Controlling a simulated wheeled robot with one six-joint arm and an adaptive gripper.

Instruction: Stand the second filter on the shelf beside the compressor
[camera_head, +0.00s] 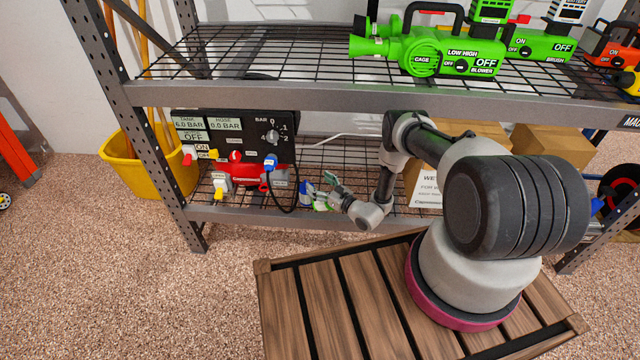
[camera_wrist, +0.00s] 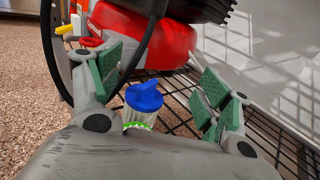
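A filter (camera_wrist: 143,103) with a blue cap, pale body and green band shows between my fingers in the wrist view. Its lower part is hidden by my gripper. A blue part (camera_head: 305,190) beside my gripper in the head view appears to be this filter. My gripper (camera_wrist: 165,82) is open; its green pads are wide apart and do not touch the cap. In the head view my gripper (camera_head: 337,190) is at the front of the lower wire shelf (camera_head: 340,160), right of the compressor (camera_head: 235,155). The compressor has a black panel and red body. I cannot make out another filter.
A black hose (camera_head: 283,203) loops down from the blue fitting (camera_head: 270,162) near my gripper. Cardboard boxes (camera_head: 552,140) stand right on the lower shelf. A yellow bucket (camera_head: 135,165) stands left of the rack.

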